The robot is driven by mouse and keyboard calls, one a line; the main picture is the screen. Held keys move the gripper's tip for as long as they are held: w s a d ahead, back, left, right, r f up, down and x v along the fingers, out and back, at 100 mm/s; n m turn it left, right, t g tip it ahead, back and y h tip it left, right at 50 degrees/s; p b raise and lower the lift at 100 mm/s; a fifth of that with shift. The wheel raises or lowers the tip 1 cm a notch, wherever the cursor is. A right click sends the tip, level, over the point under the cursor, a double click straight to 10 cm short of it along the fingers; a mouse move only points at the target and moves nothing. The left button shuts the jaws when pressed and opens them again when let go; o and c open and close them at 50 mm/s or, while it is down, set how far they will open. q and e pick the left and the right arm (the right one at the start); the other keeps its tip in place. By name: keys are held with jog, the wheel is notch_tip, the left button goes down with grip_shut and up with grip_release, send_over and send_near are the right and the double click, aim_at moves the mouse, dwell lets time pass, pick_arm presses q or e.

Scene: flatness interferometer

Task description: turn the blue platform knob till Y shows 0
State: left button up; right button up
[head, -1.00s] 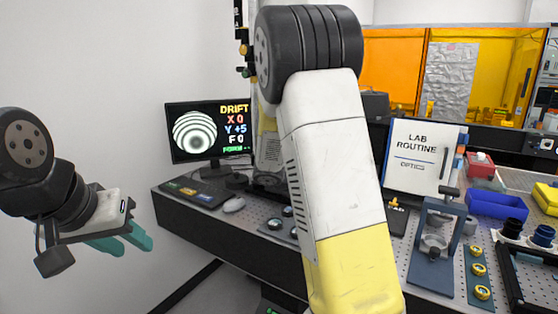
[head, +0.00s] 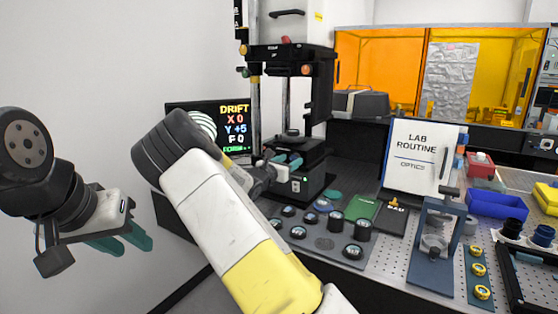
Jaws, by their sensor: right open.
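The monitor (head: 236,108) at the left reads DRIFT, X 0, Y +5, F 0, with a green line below.
Several dark round pieces stand on a grey plate (head: 325,243) in front of the instrument. A green pad (head: 363,208), a LAB ROUTINE sign (head: 422,156) and a blue press-like stand (head: 434,252) lie to the right. A blue bin (head: 497,205) is further right.

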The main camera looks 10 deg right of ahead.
aim_at(296, 157)
jog(key=shift+x, duration=1.15)
jog(key=shift+c, duration=0.2)
grip_shut()
jog(key=shift+n, duration=0.3)
jog(key=n, duration=0.5)
jog(key=shift+n, duration=0.3)
jog(key=n, duration=0.5)
jog(key=shift+n, duration=0.4)
